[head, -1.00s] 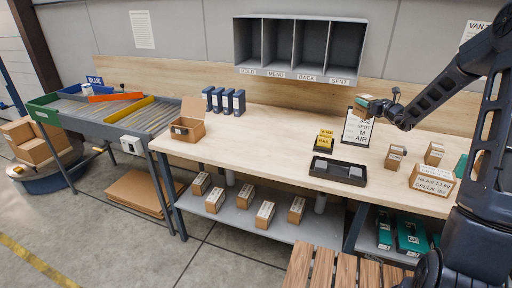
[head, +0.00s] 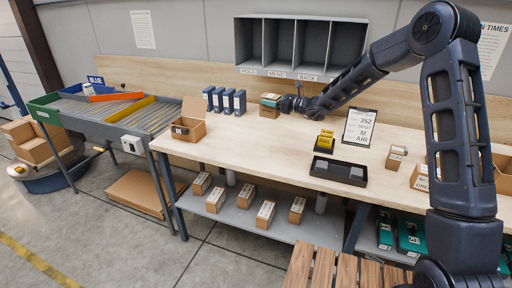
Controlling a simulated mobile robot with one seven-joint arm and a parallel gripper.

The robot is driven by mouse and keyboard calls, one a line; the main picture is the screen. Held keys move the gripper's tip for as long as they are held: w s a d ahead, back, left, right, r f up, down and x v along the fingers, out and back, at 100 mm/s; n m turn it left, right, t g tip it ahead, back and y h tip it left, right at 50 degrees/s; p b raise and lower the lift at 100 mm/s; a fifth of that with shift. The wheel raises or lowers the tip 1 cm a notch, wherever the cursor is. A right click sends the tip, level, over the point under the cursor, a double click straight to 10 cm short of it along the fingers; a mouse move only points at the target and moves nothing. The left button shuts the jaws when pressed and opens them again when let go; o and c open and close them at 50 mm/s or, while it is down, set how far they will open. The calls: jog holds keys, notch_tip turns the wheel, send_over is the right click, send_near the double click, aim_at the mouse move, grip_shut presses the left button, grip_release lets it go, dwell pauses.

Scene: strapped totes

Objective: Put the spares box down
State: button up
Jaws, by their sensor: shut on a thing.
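My gripper (head: 282,104) is shut on a small cardboard box with a green top, the spares box (head: 270,110). Any label on it is too small to read. The box is at the back of the wooden workbench (head: 250,142), right of the blue binders and below the grey pigeonholes. It looks level and close to the bench top; I cannot tell whether it touches. My arm reaches to it from the right.
Blue binders (head: 227,101) stand left of the held box. An open carton (head: 188,126) is farther left. A black tray (head: 338,171), a yellow sign (head: 324,141) and a framed notice (head: 360,127) stand to the right. Bench top in front of the box is clear.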

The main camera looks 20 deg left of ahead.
jog(key=s+a+n+g, duration=0.1)
jog(key=s+a+g, duration=0.1)
jog(key=s+a, duration=0.4)
jog(key=f, duration=2)
jog(key=shift+w+a, duration=0.2)
jog(key=shift+w, duration=0.05)
jog(key=shift+f, duration=0.1)
jog(key=o, duration=1.1)
jog(key=shift+r, duration=0.2)
jog(key=d, duration=1.2)
